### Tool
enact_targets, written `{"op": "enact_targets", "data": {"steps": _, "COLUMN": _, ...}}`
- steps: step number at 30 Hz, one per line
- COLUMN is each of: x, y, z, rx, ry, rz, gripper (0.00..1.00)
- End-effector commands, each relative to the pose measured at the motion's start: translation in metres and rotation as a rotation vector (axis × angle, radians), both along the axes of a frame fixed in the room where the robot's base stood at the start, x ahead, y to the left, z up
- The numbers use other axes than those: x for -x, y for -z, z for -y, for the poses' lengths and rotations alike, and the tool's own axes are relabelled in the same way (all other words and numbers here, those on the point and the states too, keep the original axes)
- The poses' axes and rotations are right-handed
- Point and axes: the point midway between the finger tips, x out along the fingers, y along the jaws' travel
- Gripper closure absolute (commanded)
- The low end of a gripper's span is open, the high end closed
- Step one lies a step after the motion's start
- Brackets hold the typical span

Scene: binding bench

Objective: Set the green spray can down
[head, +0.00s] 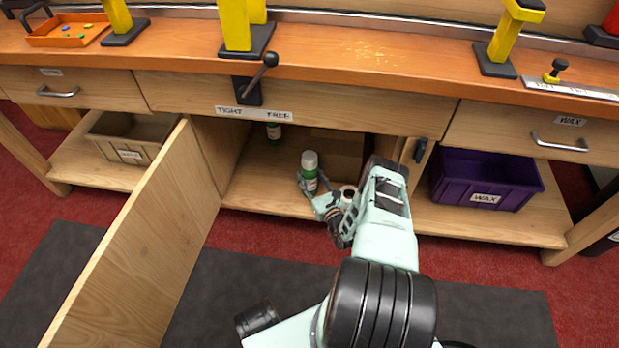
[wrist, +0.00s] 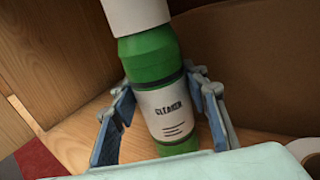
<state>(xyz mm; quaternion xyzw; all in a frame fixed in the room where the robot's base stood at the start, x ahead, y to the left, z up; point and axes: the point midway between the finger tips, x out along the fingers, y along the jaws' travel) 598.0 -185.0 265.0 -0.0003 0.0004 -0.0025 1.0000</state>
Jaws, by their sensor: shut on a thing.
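The green spray can (head: 309,172) has a pale cap and is inside the open cupboard under the bench, near its front. It also shows in the wrist view (wrist: 150,75), where a white label reads "CLEANER". My gripper (head: 315,187) reaches in from the front right and is shut on the can, with one finger on each side of its lower half (wrist: 165,115). The can looks about upright in the head view. Its base is close to the cupboard floor (head: 265,193); I cannot tell whether it touches.
A white roll (head: 348,192) stands right of the can, close to my gripper. The open door (head: 130,240) juts out at left. A purple WAX bin (head: 480,180) is on the shelf at right.

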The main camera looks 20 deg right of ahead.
Motion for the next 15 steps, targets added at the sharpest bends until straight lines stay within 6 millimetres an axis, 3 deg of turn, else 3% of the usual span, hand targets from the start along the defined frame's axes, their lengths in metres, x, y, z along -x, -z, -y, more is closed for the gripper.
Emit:
{"op": "enact_targets", "data": {"steps": 9, "x": -0.0003, "y": 0.001, "z": 0.0006, "rx": 0.0, "ry": 0.001, "rz": 0.003, "gripper": 0.83}}
{"op": "enact_targets", "data": {"steps": 10, "x": 0.0, "y": 0.0016, "z": 0.0002, "rx": 0.0, "ry": 0.001, "rz": 0.001, "gripper": 0.55}}
{"op": "enact_targets", "data": {"steps": 15, "x": 0.0, "y": 0.0016, "z": 0.0, "rx": 0.0, "ry": 0.0, "rz": 0.0, "gripper": 0.41}}
